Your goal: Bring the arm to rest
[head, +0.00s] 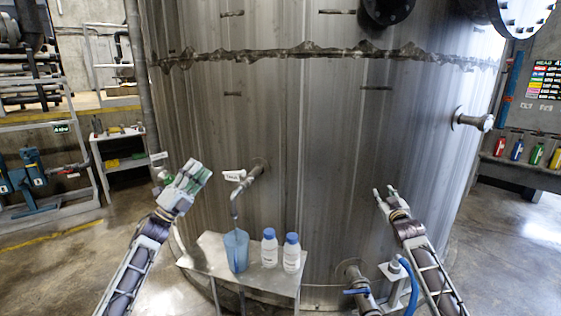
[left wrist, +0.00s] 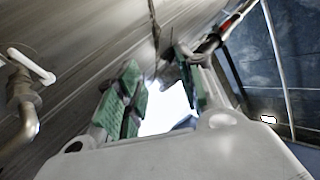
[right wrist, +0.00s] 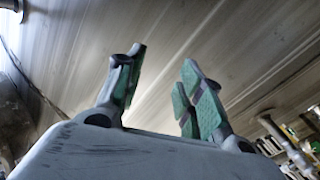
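My left gripper (head: 194,171) is raised in front of the big metal tank (head: 320,130), to the left of a tap and a small table. In the left wrist view its green-padded fingers (left wrist: 160,80) stand apart with nothing between them. My right gripper (head: 384,191) is raised in front of the tank's right part, above a low pipe valve. In the right wrist view its fingers (right wrist: 165,68) also stand apart and empty. Neither gripper visibly touches anything.
A small metal table (head: 215,255) below the tap (head: 250,175) holds a blue beaker (head: 236,250) and two white bottles with blue caps (head: 269,248) (head: 291,253). A valve (head: 357,285) with a blue hose (head: 411,285) is low by my right arm. A shelf (head: 520,172) with coloured bottles stands far right.

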